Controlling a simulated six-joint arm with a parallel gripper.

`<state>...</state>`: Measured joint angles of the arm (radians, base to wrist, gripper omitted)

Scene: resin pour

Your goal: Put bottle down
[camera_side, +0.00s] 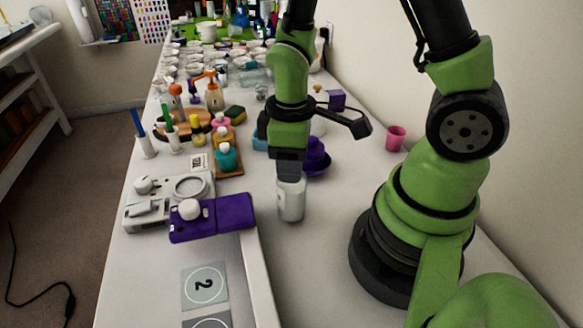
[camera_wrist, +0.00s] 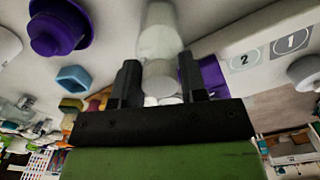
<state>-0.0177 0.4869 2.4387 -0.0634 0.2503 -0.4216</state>
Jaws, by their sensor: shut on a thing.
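A translucent whitish bottle (camera_side: 291,200) is upright below my gripper (camera_side: 290,170) in the side view, over the bare table right of the purple holder. My gripper points down and is shut on its upper part. Whether its base touches the table or hangs just above it, I cannot tell. In the wrist view the bottle (camera_wrist: 160,38) shows between the two dark fingers of my gripper (camera_wrist: 160,78) and extends beyond them. The fingers hide part of its top in the side view.
A purple holder (camera_side: 232,209) and a white scale (camera_side: 150,210) stand to the left. A purple stacked piece (camera_side: 316,158) is close behind the bottle. Numbered square pads (camera_side: 205,287) lie front left. A pink cup (camera_side: 396,138) stands by the wall. The table right of the bottle is clear.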

